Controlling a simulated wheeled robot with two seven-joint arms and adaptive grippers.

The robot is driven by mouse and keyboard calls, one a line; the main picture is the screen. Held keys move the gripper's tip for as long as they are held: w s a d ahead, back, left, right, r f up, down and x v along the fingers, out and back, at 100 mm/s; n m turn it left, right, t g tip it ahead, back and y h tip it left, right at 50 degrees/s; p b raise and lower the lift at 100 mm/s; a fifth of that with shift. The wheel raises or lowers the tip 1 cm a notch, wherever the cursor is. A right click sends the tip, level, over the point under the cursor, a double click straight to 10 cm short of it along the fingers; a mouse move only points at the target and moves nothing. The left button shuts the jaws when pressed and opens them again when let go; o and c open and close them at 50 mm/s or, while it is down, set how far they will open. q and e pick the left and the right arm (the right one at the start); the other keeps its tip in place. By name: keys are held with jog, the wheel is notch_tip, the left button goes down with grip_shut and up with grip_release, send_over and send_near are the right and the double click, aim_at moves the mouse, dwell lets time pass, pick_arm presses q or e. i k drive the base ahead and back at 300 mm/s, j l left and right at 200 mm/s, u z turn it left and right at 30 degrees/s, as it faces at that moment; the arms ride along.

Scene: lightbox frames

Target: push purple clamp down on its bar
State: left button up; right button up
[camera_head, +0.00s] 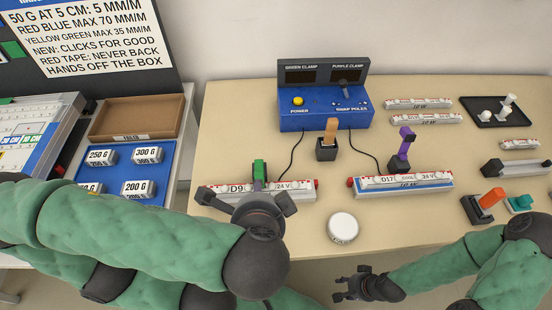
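The purple clamp (405,144) stands upright at the back edge of the D17 bar (434,180), with its dark foot near the bar's top. I cannot tell how firmly it sits on the bar. The green clamp (260,168) stands on the D9 bar (300,190). My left gripper (244,198) is open, over the D9 bar in front of the green clamp, and hides part of both. My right gripper (343,284) is open and empty at the table's front edge, well in front of the D17 bar.
A blue control box (325,117) with cables stands at the back. A wooden-handled tool in a black holder (327,153) stands between the clamps. A white round puck (343,227) lies in front. Spare bars (426,119), a black tray (482,104) and an orange-handled tool (491,198) are at the right.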

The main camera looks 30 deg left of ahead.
aim_at(409, 137)
jog(key=k+l, duration=0.8)
jog(key=k, duration=0.05)
